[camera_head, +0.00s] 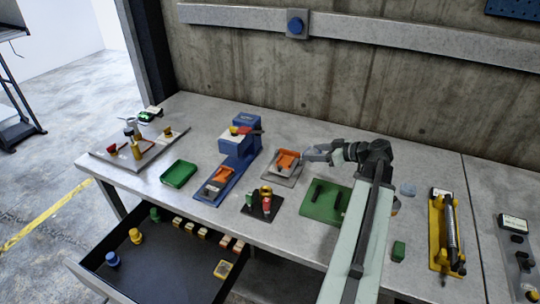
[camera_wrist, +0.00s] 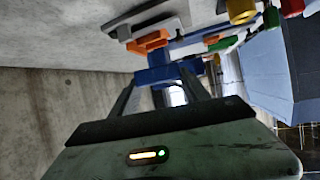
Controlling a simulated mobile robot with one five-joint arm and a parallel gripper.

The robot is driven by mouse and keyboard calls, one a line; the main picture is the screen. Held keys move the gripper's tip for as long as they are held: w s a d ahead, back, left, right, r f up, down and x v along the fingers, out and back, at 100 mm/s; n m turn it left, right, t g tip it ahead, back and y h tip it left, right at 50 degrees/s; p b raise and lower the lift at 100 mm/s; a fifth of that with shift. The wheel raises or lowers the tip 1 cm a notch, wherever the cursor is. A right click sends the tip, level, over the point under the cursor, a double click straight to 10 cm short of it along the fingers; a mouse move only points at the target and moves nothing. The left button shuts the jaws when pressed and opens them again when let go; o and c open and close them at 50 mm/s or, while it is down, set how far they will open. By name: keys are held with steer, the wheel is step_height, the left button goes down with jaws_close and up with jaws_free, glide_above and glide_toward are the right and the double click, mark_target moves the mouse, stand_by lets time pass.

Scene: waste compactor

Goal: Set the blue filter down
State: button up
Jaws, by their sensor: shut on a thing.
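My gripper (camera_head: 312,153) reaches left from the arm, above the back of the bench, close to a grey plate with an orange tray (camera_head: 287,160). In the wrist view my gripper (camera_wrist: 165,82) has its two fingers apart, with the blue filter (camera_wrist: 156,76) at the tips. The filter's outline is hard to separate from blue parts behind it. In the head view the filter cannot be made out clearly at the fingertips. The orange tray also shows in the wrist view (camera_wrist: 149,41), beside the fingertips.
A blue stand (camera_head: 238,147) is left of my gripper. A dark holder with coloured knobs (camera_head: 263,202), a green pad (camera_head: 325,203) and a green tray (camera_head: 179,174) stand nearer the front. An open drawer (camera_head: 165,262) juts out below. The concrete wall (camera_head: 300,90) is behind.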

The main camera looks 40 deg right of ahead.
steer(key=w+d+f+n+g+y+b, duration=0.1)
steer(key=w+d+f+n+y+b, duration=0.2)
steer(key=d, duration=0.5)
steer(key=f+b, duration=0.6)
steer(key=b, duration=0.1)
steer(key=f+b, duration=0.3)
steer(key=f, duration=0.1)
steer(key=shift+a+f, duration=0.1)
steer(key=shift+a, duration=0.2)
steer(key=o, duration=1.4)
